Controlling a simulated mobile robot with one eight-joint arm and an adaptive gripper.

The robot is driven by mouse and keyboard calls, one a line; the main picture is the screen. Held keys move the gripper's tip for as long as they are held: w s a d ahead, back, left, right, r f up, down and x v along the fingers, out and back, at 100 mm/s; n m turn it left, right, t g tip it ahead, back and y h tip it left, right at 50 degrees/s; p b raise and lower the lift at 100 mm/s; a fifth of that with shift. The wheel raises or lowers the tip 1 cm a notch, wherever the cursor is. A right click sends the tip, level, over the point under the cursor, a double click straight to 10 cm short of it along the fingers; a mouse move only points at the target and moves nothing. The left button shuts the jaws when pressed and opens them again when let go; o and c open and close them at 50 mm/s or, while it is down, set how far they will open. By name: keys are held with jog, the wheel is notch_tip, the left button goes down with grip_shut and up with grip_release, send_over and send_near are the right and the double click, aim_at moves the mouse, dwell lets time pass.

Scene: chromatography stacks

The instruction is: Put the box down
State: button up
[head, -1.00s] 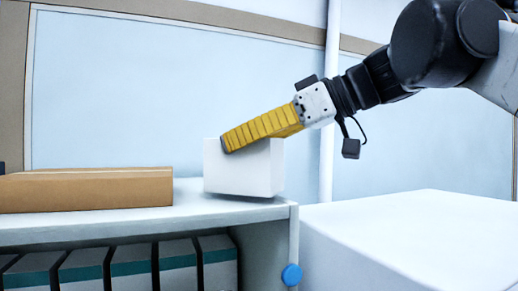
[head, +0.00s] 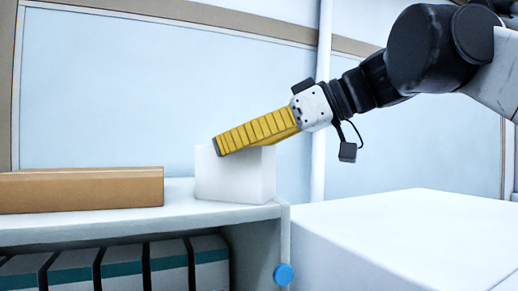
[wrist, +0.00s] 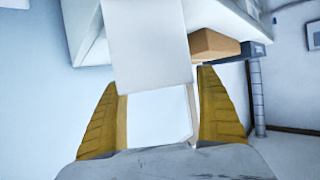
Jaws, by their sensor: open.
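A plain white box (head: 236,178) stands upright on the top of a white shelf unit (head: 140,219), near its right end. My gripper (head: 217,146) has yellow ribbed fingers and is over the upper part of the box in the head view. In the wrist view the white box (wrist: 148,42) lies ahead, and the yellow fingers of my gripper (wrist: 163,88) are spread wide on either side with clear space between them. The fingers do not appear to press on the box.
A brown cardboard box (head: 82,190) lies on the shelf top to the left. Several grey binders (head: 120,268) with teal bands stand below. A large white surface (head: 405,240) is at the right. A blue knob (head: 284,274) sticks out at the shelf's end.

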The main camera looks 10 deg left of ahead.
jog(key=b+v, duration=0.1)
jog(key=v, duration=1)
jog(key=shift+d, duration=0.2)
